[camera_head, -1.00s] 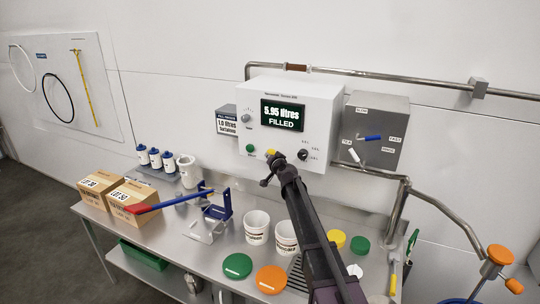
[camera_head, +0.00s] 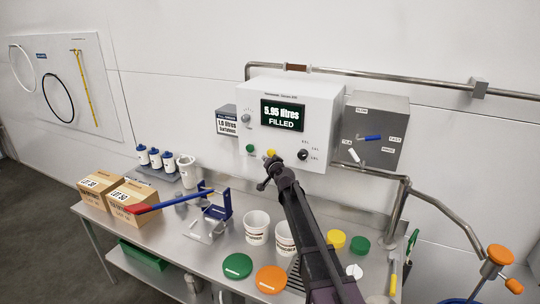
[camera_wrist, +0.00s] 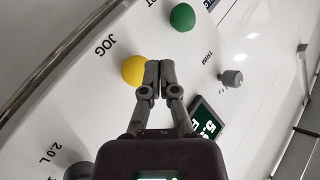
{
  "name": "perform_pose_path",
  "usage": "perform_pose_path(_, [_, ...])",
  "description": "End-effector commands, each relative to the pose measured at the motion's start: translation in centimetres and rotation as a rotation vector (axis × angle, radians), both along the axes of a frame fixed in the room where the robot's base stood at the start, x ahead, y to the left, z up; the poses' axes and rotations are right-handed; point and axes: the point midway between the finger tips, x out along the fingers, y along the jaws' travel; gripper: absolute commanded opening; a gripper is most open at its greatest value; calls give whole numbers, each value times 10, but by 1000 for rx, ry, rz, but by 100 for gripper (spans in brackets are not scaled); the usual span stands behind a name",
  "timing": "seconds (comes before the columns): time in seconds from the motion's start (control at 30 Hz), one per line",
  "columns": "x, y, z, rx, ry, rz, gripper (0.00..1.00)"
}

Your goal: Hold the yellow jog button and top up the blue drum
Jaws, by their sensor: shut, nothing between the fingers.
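The yellow jog button (camera_head: 271,153) is on the front of the white control box (camera_head: 325,110). It also shows in the wrist view (camera_wrist: 132,70), near the word JOG. My gripper (camera_head: 268,161) is shut and empty, with its fingertips (camera_wrist: 160,66) close beside the button; I cannot tell whether they touch it. The box's display (camera_head: 283,115) reads 5.95 litres, FILLED. Only a sliver of the blue drum (camera_head: 460,301) shows at the bottom right edge, below an orange-handled valve (camera_head: 500,255); its inside is hidden.
A green button (camera_head: 250,148) and a black knob (camera_head: 303,154) flank the yellow one. A grey box with switches (camera_head: 372,130) is to the right. White tubs (camera_head: 257,227), coloured lids (camera_head: 238,266) and cartons (camera_head: 135,200) stand on the steel bench below.

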Motion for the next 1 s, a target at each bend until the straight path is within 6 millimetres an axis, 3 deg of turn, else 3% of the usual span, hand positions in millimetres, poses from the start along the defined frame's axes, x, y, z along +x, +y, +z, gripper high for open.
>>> perform_pose_path(0.4, [-27, 10, 0, 0, 0, 1, 0])
perform_pose_path(1.0, [-29, 11, 0, 0, 1, 1, 0])
